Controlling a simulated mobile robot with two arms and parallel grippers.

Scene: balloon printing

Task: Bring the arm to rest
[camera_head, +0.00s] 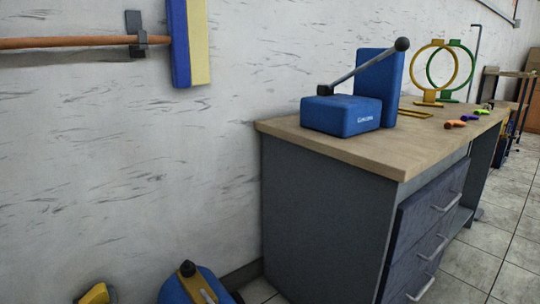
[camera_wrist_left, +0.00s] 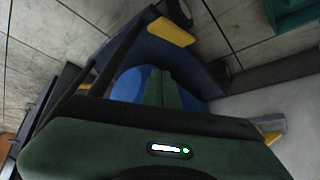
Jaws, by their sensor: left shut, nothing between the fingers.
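My left gripper (camera_wrist_left: 160,76) shows in the left wrist view, with its dark green fingers shut and empty. Behind the fingertips are blue surfaces, and I cannot tell how far off they are. Neither gripper shows in the head view, and my right gripper is not in either view.
A workbench (camera_head: 330,149) with grey sides and drawers stands against the wall at the right. Tiled floor (camera_head: 507,220) is clear at right.

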